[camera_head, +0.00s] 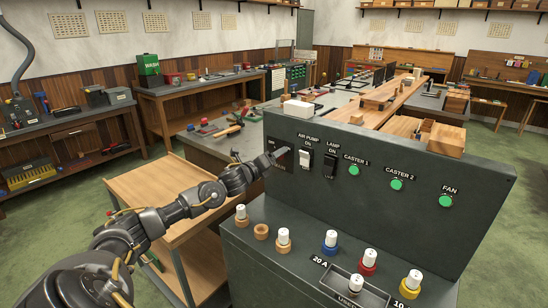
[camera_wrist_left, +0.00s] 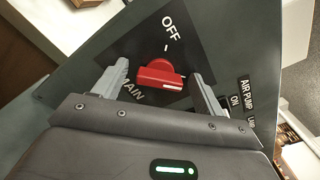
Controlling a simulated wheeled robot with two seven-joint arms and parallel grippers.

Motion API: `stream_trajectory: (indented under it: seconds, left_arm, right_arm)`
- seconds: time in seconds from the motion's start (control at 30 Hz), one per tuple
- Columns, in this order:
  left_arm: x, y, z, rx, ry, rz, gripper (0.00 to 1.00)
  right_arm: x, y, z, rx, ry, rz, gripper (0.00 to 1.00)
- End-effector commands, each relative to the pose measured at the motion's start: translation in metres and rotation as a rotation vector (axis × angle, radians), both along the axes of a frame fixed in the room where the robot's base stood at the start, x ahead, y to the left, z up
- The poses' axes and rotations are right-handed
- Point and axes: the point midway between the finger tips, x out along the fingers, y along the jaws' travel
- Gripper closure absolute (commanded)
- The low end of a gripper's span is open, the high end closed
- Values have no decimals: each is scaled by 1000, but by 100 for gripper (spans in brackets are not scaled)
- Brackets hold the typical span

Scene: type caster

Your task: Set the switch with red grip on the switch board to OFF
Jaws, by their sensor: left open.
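The switch board (camera_head: 410,180) is a dark panel at the right of the head view. Its MAIN switch has a red grip (camera_wrist_left: 160,75), clear in the left wrist view. The grip lies crosswise, below the OFF label (camera_wrist_left: 174,27) and its short white tick; a white mark is at its right end. My left gripper (camera_wrist_left: 160,88) is open, one finger on each side of the red grip, with gaps visible; contact depth cannot be told. In the head view the left gripper (camera_head: 274,157) is at the board's left end and largely covers this switch. My right gripper is not in view.
AIR PUMP switch (camera_head: 304,158) and LAMP switch (camera_head: 328,163) are close right of the gripper. Green buttons (camera_head: 397,184) continue rightward. White-topped fuses (camera_head: 331,241) stand on the ledge below. A wooden cart (camera_head: 160,192) is left of the board.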

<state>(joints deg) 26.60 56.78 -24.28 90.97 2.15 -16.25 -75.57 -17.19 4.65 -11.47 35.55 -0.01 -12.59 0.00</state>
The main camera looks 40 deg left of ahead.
Motion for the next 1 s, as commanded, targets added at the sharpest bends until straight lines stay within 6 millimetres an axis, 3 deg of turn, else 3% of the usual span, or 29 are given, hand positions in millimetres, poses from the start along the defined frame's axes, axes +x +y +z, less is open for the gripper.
stream_trajectory:
  seconds: [0.17, 0.5, 0.77, 1.0]
  left_arm:
    - [0, 0, 0, 0, 0, 0, 30]
    - [0, 0, 0, 0, -1, 1, 74]
    - [0, 0, 0, -28, -1, -1, 74]
    - [0, 1, 0, -156, -5, 0, 74]
  right_arm:
    - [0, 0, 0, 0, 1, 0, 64]
    - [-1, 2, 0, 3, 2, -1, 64]
    - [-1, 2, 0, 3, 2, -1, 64]
    - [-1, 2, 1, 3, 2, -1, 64]
